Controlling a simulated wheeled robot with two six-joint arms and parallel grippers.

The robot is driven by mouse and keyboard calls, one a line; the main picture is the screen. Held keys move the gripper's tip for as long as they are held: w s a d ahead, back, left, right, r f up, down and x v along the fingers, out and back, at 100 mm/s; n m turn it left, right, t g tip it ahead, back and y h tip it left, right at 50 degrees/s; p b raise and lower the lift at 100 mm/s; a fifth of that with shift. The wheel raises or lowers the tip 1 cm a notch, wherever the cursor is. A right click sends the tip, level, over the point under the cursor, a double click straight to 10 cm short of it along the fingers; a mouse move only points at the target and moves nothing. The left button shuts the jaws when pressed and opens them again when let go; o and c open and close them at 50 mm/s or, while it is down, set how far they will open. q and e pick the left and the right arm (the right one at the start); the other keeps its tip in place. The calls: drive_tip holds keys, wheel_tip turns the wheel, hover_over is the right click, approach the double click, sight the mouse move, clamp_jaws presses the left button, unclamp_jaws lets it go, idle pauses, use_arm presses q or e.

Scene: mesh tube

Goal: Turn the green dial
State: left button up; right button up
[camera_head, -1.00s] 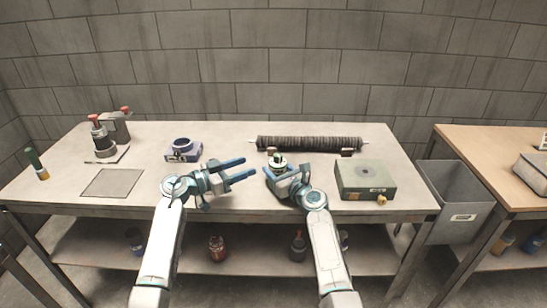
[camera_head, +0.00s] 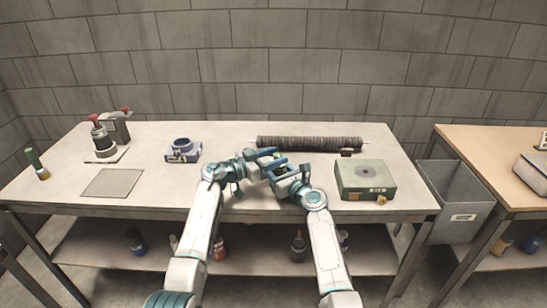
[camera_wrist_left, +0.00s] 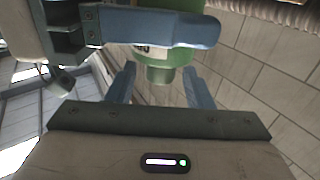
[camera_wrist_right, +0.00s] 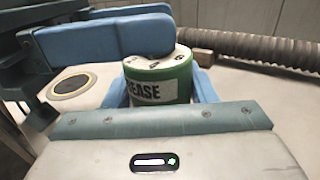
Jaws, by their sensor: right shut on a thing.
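A green cylinder (camera_wrist_right: 168,82) with a white top and a label reading "EASE" stands between the blue fingers of my right gripper (camera_wrist_right: 165,78), which is shut on it. In the left wrist view its green body (camera_wrist_left: 165,52) ends in a narrower green knob (camera_wrist_left: 158,74); I cannot tell if this is the dial. My left gripper (camera_wrist_left: 160,88) is open, its fingers on either side of the knob with gaps visible. In the head view the left gripper (camera_head: 268,158) and right gripper (camera_head: 285,171) meet above the bench and mostly hide the cylinder.
A black ribbed tube (camera_head: 310,143) lies behind the grippers. A green box (camera_head: 365,177) with a yellow knob (camera_head: 382,199) stands at right.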

use_arm(q)
drive_tip(key=c, duration=0.9)
drive_tip(key=shift+o, duration=0.2)
drive_tip(key=n+t+y, duration=0.2)
drive_tip(key=shift+s+d+f+t, duration=0.1)
drive_tip(key=shift+s+d+t, duration=0.1)
drive_tip(key=shift+s+t, duration=0.1)
drive_tip(key=shift+n+t+y, duration=1.4)
drive_tip(key=shift+y, duration=0.2)
drive_tip(key=o, duration=1)
drive_tip(key=v, duration=1.2)
